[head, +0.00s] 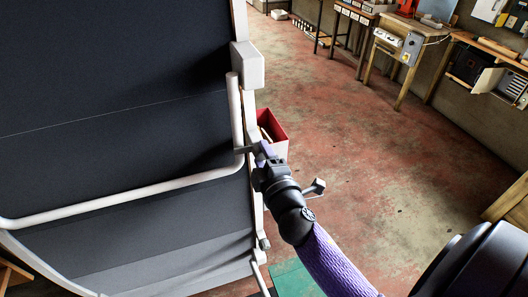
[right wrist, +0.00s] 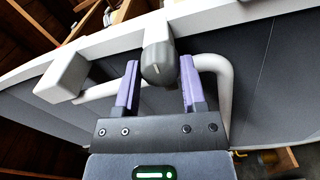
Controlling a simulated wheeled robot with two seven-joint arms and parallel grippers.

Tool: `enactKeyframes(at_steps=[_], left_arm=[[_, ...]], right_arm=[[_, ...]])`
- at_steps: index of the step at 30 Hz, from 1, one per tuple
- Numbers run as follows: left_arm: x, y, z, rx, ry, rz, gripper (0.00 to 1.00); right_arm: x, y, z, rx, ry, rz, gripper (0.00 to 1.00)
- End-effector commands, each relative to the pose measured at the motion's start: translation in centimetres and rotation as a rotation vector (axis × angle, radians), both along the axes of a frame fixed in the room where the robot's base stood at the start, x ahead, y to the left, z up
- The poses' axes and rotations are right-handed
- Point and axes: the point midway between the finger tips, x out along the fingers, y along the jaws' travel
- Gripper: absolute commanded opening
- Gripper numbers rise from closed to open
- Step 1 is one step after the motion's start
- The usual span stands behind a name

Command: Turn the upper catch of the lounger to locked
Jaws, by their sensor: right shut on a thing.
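The lounger (head: 120,150) has dark fabric and a pale tubular frame, filling the left of the head view. Its upper catch is a rounded grey knob (right wrist: 158,62) with a short pale mark, on the white rail in the right wrist view. My right gripper (right wrist: 160,85) has its purple fingers on either side of this knob and is shut on it. In the head view the right gripper (head: 259,150) is at the lounger's right-hand rail and mostly hides the catch. A small grey fitting (head: 264,243) shows lower on that rail. My left gripper is out of view.
A white block (head: 248,66) sits on the rail above my gripper; it also shows in the right wrist view (right wrist: 62,75). A curved pale tube (head: 130,197) crosses the fabric. A red box (head: 274,128) stands behind the rail. Worn red floor is clear to the right, before workbenches (head: 400,45).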

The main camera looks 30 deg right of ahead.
Motion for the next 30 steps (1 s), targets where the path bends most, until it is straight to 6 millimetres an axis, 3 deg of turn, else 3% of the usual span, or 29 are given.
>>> enactKeyframes(at_steps=[22,23,27,30], left_arm=[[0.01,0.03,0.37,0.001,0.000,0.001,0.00],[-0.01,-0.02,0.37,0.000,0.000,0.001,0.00],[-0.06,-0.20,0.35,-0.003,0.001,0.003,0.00],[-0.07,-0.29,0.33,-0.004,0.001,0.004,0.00]], right_arm=[[0.15,-0.27,0.76,-0.077,0.000,-0.005,0.00],[0.15,-0.27,0.75,-0.077,0.000,-0.005,0.59],[0.13,-0.20,0.59,-0.075,0.003,-0.003,0.87],[0.10,-0.15,0.46,-0.074,0.007,-0.003,0.87]])
